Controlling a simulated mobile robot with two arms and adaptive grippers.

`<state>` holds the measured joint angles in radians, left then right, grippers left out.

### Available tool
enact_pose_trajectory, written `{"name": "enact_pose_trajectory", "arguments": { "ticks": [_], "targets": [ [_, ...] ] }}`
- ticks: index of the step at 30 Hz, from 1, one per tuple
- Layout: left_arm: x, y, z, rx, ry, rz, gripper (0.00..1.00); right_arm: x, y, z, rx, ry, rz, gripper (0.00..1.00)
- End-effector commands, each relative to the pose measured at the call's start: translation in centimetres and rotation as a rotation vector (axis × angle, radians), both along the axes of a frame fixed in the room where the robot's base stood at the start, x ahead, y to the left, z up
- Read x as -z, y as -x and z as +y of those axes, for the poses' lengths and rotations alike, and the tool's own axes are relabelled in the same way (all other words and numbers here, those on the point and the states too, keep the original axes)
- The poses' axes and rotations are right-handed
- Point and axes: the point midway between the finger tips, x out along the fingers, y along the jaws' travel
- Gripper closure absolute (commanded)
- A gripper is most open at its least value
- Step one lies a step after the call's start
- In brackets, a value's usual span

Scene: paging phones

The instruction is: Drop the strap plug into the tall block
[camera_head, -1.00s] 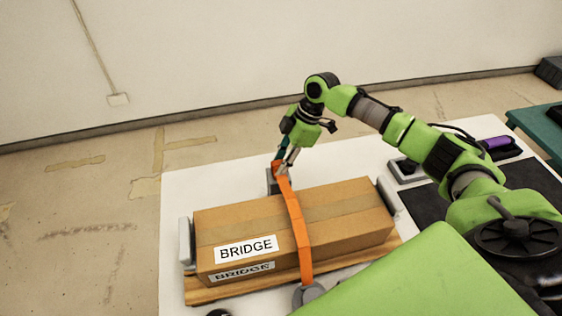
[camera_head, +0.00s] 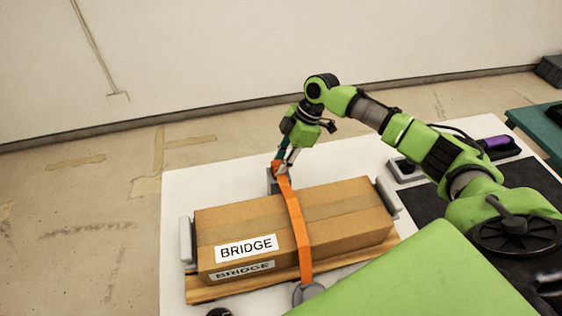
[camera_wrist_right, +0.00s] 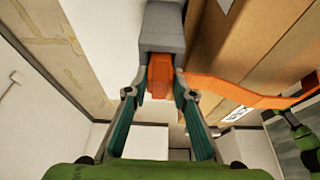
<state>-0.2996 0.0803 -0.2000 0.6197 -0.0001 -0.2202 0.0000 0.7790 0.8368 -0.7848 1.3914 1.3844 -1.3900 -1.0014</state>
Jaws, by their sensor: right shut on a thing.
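The orange strap (camera_head: 297,232) runs over the cardboard box (camera_head: 345,205) marked BRIDGE, from a grey round piece (camera_head: 308,292) at the front to the far side. Its orange plug end (camera_wrist_right: 160,76) is between the fingers of my right gripper (camera_head: 279,168), which is shut on it. The tall grey block (camera_head: 272,182) stands behind the box, partly hidden by the gripper and strap. In the right wrist view the plug is right at the grey block (camera_wrist_right: 163,30); I cannot tell whether it is inside. My left gripper is out of view.
The box lies on a wooden board (camera_head: 240,289) on a white table (camera_head: 178,200). Grey upright pieces stand at its left end (camera_head: 186,240) and right end (camera_head: 388,195). A grey device (camera_head: 407,170) and a purple object (camera_head: 497,142) lie to the right. The table's left strip is clear.

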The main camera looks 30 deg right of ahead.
Motion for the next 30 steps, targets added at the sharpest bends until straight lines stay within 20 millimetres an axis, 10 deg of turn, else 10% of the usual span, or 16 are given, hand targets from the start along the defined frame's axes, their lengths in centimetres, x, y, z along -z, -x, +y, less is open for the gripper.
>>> {"name": "enact_pose_trajectory", "arguments": {
  "ticks": [25, 26, 30],
  "targets": [
    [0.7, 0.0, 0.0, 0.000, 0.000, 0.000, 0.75, 1.2, 0.0, 0.0, -0.001, -0.001, -0.002, 0.98],
    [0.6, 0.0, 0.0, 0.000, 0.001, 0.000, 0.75, 1.1, 0.0, 0.0, -0.001, -0.001, -0.002, 0.69],
    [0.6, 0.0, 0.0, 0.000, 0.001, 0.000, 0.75, 1.1, 0.0, 0.0, -0.001, -0.001, -0.002, 0.69]
  ]
}}
